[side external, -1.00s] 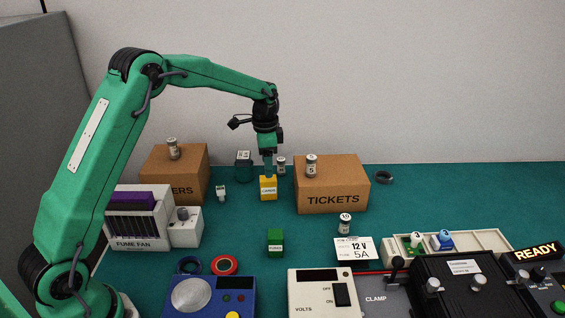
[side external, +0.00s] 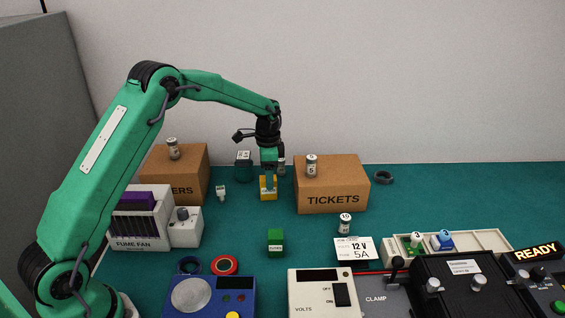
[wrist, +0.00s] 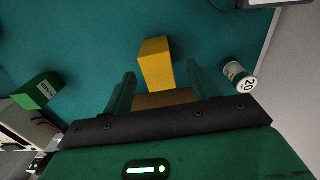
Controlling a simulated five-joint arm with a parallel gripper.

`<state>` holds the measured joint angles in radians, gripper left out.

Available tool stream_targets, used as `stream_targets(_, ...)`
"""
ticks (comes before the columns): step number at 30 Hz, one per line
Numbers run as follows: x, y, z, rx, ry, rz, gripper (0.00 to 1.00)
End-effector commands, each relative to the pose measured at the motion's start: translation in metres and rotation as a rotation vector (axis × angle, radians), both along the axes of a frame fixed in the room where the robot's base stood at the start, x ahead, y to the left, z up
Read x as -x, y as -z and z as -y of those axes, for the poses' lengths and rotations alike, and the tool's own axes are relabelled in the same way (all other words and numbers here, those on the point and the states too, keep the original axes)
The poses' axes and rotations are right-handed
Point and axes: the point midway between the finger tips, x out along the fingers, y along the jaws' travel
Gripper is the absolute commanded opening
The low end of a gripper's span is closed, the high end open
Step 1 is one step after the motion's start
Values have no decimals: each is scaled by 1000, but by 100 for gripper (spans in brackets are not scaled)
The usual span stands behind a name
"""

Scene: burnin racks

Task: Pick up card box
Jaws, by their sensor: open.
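The card box is a small yellow block (side external: 268,194) with a white label, standing on the teal mat between two brown cartons. In the wrist view the yellow box (wrist: 156,64) lies just beyond and between my fingertips. In the wrist view my gripper (wrist: 161,82) is open, one finger to each side of the box's line. I cannot tell whether either finger touches it.
The TICKETS carton (side external: 330,190) with a vial (side external: 311,166) on top stands close right. Another carton (side external: 190,178) and a small white-labelled item (side external: 222,193) stand left. A green block (side external: 275,242) is in front.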

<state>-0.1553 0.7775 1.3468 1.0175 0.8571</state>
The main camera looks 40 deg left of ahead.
Motion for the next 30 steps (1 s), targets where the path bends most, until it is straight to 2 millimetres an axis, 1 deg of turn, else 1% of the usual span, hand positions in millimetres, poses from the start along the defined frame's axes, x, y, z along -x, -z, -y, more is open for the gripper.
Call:
stream_targets(5, 1, 9, 0, 0, 0, -1, 58)
stream_targets(12, 3, 37, -1, 0, 0, -3, 58)
stream_targets(16, 3, 48, -1, 0, 0, -1, 58)
stream_targets(20, 3, 52, -1, 0, 0, 0, 58)
stream_targets(30, 3, 52, 0, 0, 0, 0, 58)
